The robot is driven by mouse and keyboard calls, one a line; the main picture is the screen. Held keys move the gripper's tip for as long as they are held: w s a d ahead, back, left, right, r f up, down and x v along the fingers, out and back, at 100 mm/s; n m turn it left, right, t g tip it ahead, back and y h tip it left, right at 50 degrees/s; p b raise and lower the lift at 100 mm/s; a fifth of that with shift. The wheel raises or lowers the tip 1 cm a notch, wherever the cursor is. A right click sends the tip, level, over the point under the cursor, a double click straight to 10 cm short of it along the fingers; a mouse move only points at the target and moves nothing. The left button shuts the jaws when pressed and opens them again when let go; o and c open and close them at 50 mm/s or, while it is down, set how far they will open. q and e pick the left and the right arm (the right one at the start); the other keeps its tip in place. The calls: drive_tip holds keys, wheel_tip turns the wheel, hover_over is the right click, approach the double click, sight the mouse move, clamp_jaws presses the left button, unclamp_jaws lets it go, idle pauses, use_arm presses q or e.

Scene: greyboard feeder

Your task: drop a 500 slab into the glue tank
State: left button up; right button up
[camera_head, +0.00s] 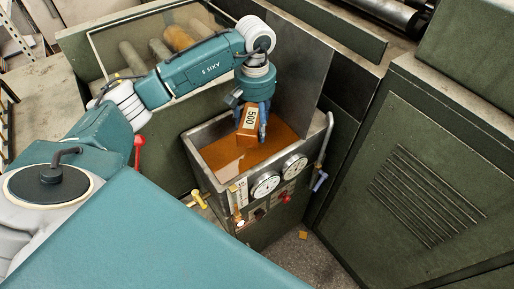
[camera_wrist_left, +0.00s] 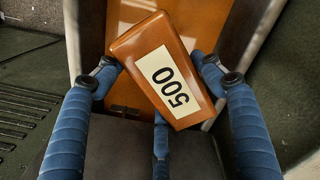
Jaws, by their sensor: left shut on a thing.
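An orange-brown slab with a white label reading 500 (camera_head: 246,126) is held in my left gripper (camera_head: 253,118) over the glue tank. In the left wrist view the slab (camera_wrist_left: 140,48) sits between the blue fingers of the gripper (camera_wrist_left: 162,75), tilted, its label facing the camera. The gripper is shut on it. The glue tank (camera_head: 196,163) is an open metal box with orange-brown glue (camera_head: 222,152) inside. The slab appears above the glue surface; the exact gap is hard to tell. My right gripper is not in view.
A green cabinet (camera_head: 430,170) stands right. A small orange piece (camera_head: 303,235) lies on the floor.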

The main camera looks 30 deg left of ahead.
use_arm(q)
drive_tip(key=o, duration=1.7)
drive_tip(key=shift+r, duration=0.1)
drive_tip(key=shift+o, duration=0.5)
drive_tip(key=shift+d, duration=0.1)
wheel_tip(320, 180, up, 12)
